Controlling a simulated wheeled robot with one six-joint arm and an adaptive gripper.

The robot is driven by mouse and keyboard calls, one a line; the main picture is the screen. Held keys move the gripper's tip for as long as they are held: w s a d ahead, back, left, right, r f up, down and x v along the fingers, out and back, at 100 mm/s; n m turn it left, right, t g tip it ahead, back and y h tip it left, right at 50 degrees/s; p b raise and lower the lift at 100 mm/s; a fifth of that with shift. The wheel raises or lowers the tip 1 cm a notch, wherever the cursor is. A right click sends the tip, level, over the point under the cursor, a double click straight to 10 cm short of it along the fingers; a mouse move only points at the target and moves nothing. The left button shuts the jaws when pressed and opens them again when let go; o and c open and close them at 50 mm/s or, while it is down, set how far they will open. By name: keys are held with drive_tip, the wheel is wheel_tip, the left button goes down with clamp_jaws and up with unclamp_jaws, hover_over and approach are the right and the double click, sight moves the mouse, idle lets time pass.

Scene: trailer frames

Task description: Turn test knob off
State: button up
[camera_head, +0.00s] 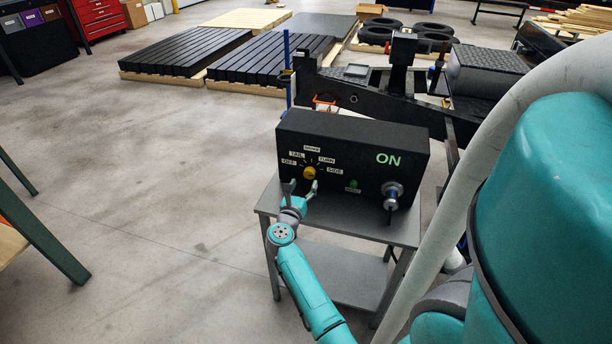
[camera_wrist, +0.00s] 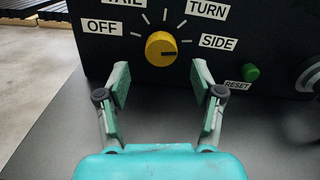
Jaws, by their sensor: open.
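A black test box (camera_head: 335,138) stands on a small grey table, with a yellow round knob (camera_head: 309,173) on its front face. Labels OFF, TAIL, TURN and SIDE are set around the knob, with another label at the top. In the wrist view the yellow knob (camera_wrist: 161,49) has a dark pointer line aimed right, toward the SIDE label (camera_wrist: 218,42). The OFF label (camera_wrist: 102,27) is to its left. My gripper (camera_head: 300,188) is open just in front of and below the knob. In the wrist view my gripper's fingers (camera_wrist: 164,85) are spread either side, empty and apart from the knob.
A green RESET button (camera_wrist: 251,72) and a silver round connector (camera_head: 392,190) are to the right of the knob. A lit green ON sign (camera_head: 388,159) is above them. The grey table (camera_head: 345,222) has a bare strip before the box. A black trailer frame (camera_head: 375,85) stands behind.

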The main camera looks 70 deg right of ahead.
sight(309, 176)
drive_tip(key=shift+w+d, duration=0.15)
drive_tip(key=shift+d, duration=2.85)
drive_tip(key=c, duration=1.2)
drive_tip(key=shift+o, duration=0.2)
